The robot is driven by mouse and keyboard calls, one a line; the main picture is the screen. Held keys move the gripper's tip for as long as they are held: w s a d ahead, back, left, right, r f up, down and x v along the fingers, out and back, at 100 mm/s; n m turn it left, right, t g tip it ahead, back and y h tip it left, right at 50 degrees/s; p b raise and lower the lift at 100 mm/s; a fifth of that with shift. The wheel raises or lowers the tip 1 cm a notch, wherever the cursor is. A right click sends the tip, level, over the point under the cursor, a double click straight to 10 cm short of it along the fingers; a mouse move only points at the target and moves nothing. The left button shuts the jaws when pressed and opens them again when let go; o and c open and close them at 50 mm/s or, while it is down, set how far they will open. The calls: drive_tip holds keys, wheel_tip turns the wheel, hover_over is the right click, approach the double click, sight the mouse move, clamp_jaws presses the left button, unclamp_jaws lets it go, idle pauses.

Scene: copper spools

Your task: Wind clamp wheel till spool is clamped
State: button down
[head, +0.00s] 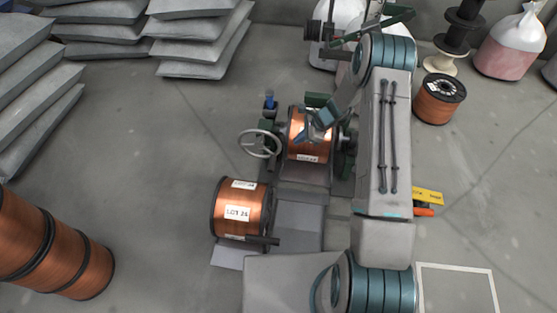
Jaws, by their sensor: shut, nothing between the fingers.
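The clamp wheel (260,144) is a grey spoked handwheel on the left side of a dark green stand. A copper spool (306,150) with a white label sits in the stand, right of the wheel, between its uprights. Whether the clamp touches the spool cannot be told. My gripper (318,128) is shut and empty. It appears above or in front of this spool, right of the wheel and apart from it. My arm hides part of the stand's right side.
A second labelled copper spool (258,211) lies in front of the stand on a grey ramp. Large copper spools (85,262) are at the lower left. Stacked grey sacks (200,45) stand behind. A small spool (438,100) is at the right. Floor left of the wheel is clear.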

drive_tip(key=m, duration=0.2)
approach(274, 163)
drive_tip(key=b+x, duration=0.4)
drive_tip(key=x, duration=0.3)
drive_tip(key=shift+s+b, duration=0.1)
drive_tip(key=shift+b, duration=0.3)
drive_tip(key=f+y+b, duration=0.1)
drive_tip(key=a+f+b, duration=0.1)
drive_tip(key=b, duration=0.1)
drive_tip(key=shift+f+t+y, duration=0.1)
drive_tip(key=shift+t+y, duration=0.2)
drive_tip(key=shift+y, duration=0.1)
drive_tip(key=shift+d, duration=0.1)
